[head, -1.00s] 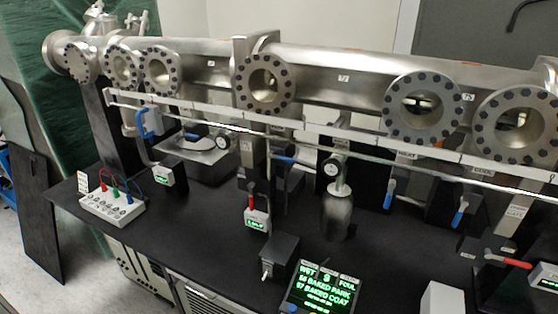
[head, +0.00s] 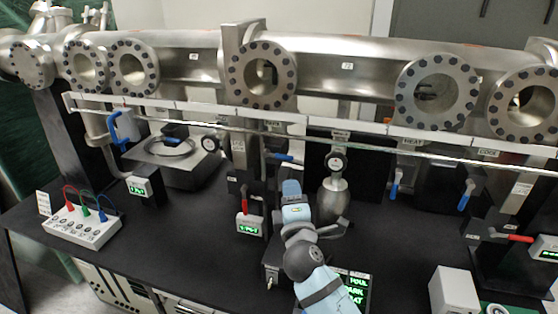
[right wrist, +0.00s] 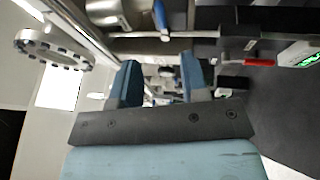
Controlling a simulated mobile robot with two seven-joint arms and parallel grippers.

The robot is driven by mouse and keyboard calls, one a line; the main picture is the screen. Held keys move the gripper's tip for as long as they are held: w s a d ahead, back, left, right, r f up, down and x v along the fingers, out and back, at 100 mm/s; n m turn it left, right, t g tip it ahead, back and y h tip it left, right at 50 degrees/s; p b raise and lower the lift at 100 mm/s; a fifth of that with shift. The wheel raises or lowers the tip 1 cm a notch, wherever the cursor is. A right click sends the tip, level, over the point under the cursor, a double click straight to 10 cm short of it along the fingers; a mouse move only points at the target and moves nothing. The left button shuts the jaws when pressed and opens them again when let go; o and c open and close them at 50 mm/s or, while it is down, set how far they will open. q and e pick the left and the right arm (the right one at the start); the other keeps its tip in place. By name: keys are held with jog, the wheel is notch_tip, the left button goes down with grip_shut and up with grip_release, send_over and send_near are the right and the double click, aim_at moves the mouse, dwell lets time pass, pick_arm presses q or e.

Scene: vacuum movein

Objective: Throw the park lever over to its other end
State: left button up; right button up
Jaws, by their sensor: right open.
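A short blue-handled lever (head: 282,157) lies roughly level under a label on the pipe rail, near the middle of the head view. The label is too small to read surely, so I cannot tell whether this is the park lever. My right gripper (head: 291,188) is just below it in the head view, apart from it as far as I can see. In the right wrist view the two blue fingers (right wrist: 158,80) stand apart, with small blurred parts beyond them and nothing clearly held. My left gripper is out of view.
Red-handled levers with green displays stand left (head: 250,223) and far right (head: 517,238). Blue levers (head: 395,187) hang to the right. A metal flask (head: 333,199) stands close right of my gripper. Flanged pipe (head: 320,70) runs above.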

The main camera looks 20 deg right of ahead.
aim_at(284, 159)
jog(key=p+x, duration=0.2)
jog(key=x, duration=0.8)
jog(key=shift+w, duration=0.1)
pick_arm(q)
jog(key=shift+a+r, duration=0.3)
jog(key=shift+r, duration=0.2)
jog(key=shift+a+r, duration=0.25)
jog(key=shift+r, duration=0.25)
pick_arm(e)
jog(key=shift+w+d, duration=0.1)
jog(key=shift+w, duration=0.55)
grip_shut()
